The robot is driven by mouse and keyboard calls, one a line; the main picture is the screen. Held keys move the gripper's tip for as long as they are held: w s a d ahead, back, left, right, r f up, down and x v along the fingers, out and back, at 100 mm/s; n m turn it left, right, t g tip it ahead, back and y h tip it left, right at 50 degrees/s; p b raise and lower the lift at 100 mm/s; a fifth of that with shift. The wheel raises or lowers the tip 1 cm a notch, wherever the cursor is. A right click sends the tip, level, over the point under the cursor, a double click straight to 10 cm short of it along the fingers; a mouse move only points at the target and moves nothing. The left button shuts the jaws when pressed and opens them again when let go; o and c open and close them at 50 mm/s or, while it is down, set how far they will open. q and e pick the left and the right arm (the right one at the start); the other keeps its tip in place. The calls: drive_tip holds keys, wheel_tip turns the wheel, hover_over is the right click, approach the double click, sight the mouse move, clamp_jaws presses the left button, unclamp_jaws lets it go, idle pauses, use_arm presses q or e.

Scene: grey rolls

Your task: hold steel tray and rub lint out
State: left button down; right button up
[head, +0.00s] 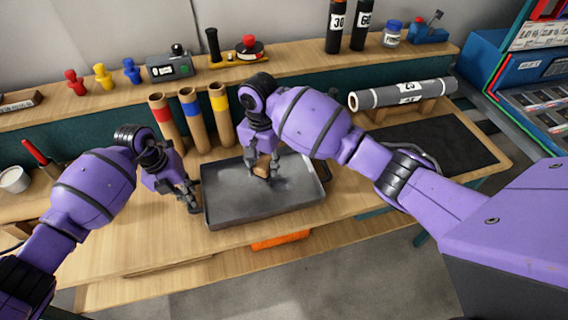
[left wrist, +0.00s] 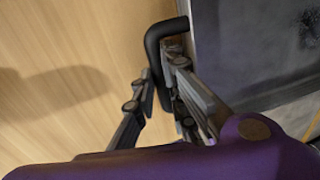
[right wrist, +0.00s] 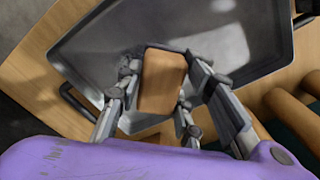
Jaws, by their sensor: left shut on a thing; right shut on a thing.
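The steel tray (head: 240,211) lies flat on the bench, grey with raised rims; its floor also shows in the left wrist view (left wrist: 235,50) and the right wrist view (right wrist: 92,48). My left gripper (head: 190,197) is shut on the tray's black left handle (left wrist: 154,48), beside the rim. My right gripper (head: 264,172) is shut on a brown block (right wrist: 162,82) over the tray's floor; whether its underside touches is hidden. Dark specks, probably lint (left wrist: 309,28), show on the floor in the left wrist view.
Three cardboard tubes with red, blue and yellow bands (head: 190,118) stand just behind the tray. A grey roll (head: 403,94) lies on a wooden stand at the right, behind a dark mat (head: 440,143). An orange object (head: 279,240) sits below the bench's front edge.

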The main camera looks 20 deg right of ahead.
drive_tip(key=shift+s+r, duration=0.1)
drive_tip(key=shift+r, duration=0.15)
drive_tip(key=shift+d, duration=0.3)
drive_tip(key=shift+s+d+f, duration=0.1)
drive_tip(key=shift+f, duration=0.15)
hover_over(268, 183)
drive_tip(key=s, duration=0.1)
drive_tip(key=shift+s+f, duration=0.1)
drive_tip(key=shift+f, duration=2.75)
drive_tip(key=shift+d+f, duration=1)
drive_tip(key=shift+d, duration=0.05)
drive_tip(key=shift+c, duration=0.5)
drive_tip(key=shift+d, duration=1.5)
drive_tip(key=a, duration=0.5)
drive_tip(key=shift+w+r, duration=0.1)
drive_tip(key=shift+w, duration=0.6)
drive_tip(key=shift+d, duration=2.3)
drive_tip(key=shift+a, duration=2.3)
drive_tip(key=shift+r, duration=4.15)
